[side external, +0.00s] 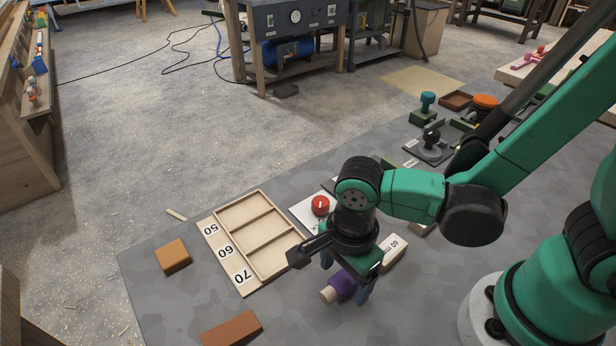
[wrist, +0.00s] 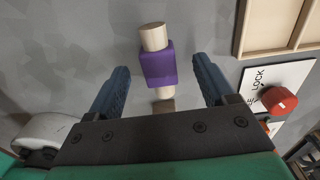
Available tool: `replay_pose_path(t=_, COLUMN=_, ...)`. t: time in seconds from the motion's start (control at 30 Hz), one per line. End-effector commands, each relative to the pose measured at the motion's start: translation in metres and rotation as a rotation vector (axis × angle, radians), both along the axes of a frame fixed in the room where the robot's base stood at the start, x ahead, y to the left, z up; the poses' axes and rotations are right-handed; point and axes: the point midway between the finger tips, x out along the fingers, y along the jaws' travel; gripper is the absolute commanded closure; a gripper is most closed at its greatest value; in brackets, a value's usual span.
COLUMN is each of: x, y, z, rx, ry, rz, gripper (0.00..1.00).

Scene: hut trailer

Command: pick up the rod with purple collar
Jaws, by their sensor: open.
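The rod with purple collar (wrist: 158,64) lies on the grey work surface. In the wrist view its pale wooden end points away from me and the purple collar is around its middle. It also shows in the side view (side external: 341,286), partly hidden by my gripper. My gripper (wrist: 160,85) is open, with one blue finger on each side of the rod and gaps to both. In the side view my gripper (side external: 345,280) points down over the rod. I cannot tell its exact height above the surface.
A wooden tray (side external: 232,216) marked 50, 60, 70 lies to the left. A red knob (side external: 320,205) on a white card and a block with "60 m" lettering (side external: 394,252) are close by. Brown blocks (side external: 172,256) (side external: 231,329) lie at the left and front.

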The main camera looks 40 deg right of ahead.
Motion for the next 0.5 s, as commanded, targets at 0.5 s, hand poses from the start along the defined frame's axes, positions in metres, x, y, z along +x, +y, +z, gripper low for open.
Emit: replay_pose_path(t=0.5, x=-0.0003, y=-0.0003, z=-0.0049, rx=0.000, ry=0.000, rz=0.000, gripper=0.52)
